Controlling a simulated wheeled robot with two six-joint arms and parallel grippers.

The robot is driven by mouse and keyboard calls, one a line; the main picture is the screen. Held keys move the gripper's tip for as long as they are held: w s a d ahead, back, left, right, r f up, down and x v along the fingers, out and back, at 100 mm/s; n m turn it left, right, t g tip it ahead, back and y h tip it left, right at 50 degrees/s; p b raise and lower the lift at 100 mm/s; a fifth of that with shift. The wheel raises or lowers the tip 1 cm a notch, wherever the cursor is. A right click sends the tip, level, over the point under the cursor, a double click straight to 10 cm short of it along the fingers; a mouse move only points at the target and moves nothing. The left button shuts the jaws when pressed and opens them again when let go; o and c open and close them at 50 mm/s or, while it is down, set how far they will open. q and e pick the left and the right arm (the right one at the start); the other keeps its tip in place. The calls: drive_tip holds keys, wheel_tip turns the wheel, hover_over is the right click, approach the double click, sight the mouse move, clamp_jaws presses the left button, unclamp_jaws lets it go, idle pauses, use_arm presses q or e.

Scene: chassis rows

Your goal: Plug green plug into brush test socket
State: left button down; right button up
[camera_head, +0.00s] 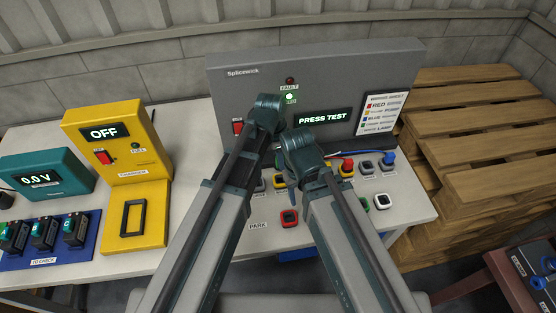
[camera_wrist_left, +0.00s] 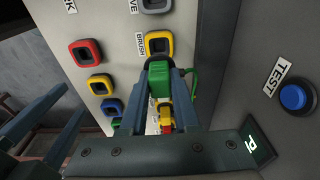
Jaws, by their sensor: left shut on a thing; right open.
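The green plug (camera_wrist_left: 160,82) is between the fingers of my left gripper (camera_wrist_left: 161,90) in the left wrist view. Its dark front end is close to the lower edge of the yellow-framed socket (camera_wrist_left: 159,37) beside the BRUSH label (camera_wrist_left: 140,45). The socket's opening is still visible, and I cannot tell whether the plug touches it. A green cable (camera_wrist_left: 194,84) shows behind the right finger. My right gripper (camera_wrist_left: 60,115) is open and empty at the wrist view's left.
Red (camera_wrist_left: 86,52), yellow (camera_wrist_left: 100,85) and blue (camera_wrist_left: 112,106) sockets lie left of the plug. A blue TEST button (camera_wrist_left: 293,97) is at right. The grey panel (camera_head: 235,85) reads PRESS TEST. The yellow charger (camera_head: 105,140) stands left, pallets (camera_head: 470,120) right.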

use_arm(q)
drive_tip(key=shift+f+b, duration=2.15)
drive_tip(key=shift+f, duration=0.1)
use_arm(e)
drive_tip(key=shift+f, duration=2.3)
use_arm(q)
drive_tip(key=shift+f+b, duration=1.35)
use_arm(e)
drive_tip(key=shift+f, duration=1.3)
use_arm(q)
drive_tip(key=c, duration=0.6)
unclamp_jaws()
drive_tip(key=shift+r, duration=0.1)
drive_tip(key=r+p, duration=0.4)
drive_tip(key=a+r+p, duration=0.1)
drive_tip(key=r+p, duration=0.8)
drive_tip(key=p, duration=0.1)
drive_tip(key=shift+s+a+r, duration=0.15)
drive_tip(key=shift+a+r, duration=0.15)
drive_tip(key=shift+r, duration=0.05)
use_arm(e)
wheel_tip(320, 180, up, 14)
use_arm(q)
drive_tip(key=shift+f, duration=0.1)
use_arm(e)
drive_tip(key=shift+f, duration=0.15)
